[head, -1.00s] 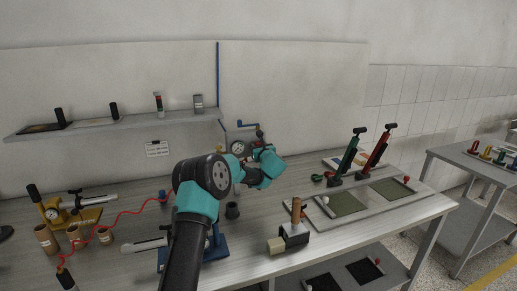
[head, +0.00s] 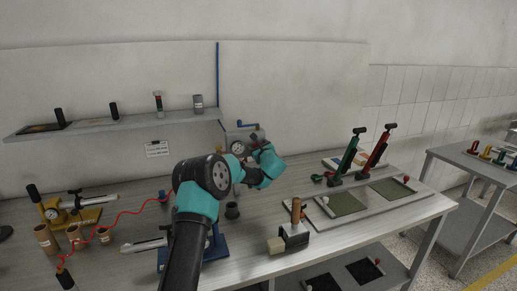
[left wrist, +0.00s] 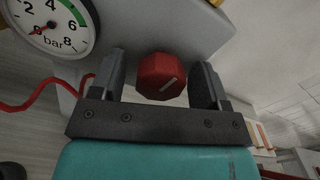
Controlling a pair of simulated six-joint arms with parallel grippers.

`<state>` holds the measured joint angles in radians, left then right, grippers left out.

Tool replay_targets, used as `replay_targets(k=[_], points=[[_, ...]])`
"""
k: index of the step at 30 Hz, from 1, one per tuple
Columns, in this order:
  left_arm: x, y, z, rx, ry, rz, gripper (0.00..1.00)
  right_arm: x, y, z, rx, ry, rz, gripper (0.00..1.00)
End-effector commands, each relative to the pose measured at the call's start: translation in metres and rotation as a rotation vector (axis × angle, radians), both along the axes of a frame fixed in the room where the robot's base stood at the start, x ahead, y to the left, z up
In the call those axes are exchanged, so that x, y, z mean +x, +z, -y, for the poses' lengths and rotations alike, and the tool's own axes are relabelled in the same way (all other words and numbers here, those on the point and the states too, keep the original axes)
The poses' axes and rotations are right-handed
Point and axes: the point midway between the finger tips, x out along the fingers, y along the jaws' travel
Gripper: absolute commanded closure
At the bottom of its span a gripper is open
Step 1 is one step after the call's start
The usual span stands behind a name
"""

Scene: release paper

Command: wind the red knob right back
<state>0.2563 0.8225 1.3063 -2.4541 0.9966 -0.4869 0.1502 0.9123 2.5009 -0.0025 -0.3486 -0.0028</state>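The red knob (left wrist: 161,76) shows in the left wrist view, with a pale line on its face. My left gripper (left wrist: 160,82) is open, with one finger on each side of the knob; a gap shows at the left finger and a narrower one at the right. Left of the knob is a round gauge (left wrist: 48,24) marked in bar, its red needle near the low end. In the head view my left gripper (head: 257,139) is at the grey device, right of the gauge (head: 238,148); my wrist hides much of this area. My right gripper is not in view.
A red hose (head: 125,213) runs across the bench on the left. A block with a wooden handle (head: 296,228) stands in front, and green and red levers stand on the right.

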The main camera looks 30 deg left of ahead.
Motion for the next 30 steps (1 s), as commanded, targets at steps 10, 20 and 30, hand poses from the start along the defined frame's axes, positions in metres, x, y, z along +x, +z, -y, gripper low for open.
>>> replay_targets(k=[10,20,30], points=[[-0.002,0.0,0.003,0.0,-0.001,-0.001,0.31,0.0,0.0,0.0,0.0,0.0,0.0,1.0],[-0.025,0.001,0.03,0.0,-0.002,-0.003,0.31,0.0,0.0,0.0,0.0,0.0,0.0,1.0],[-0.063,0.0,0.077,0.0,-0.003,-0.001,0.31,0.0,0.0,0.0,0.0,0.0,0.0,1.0]])
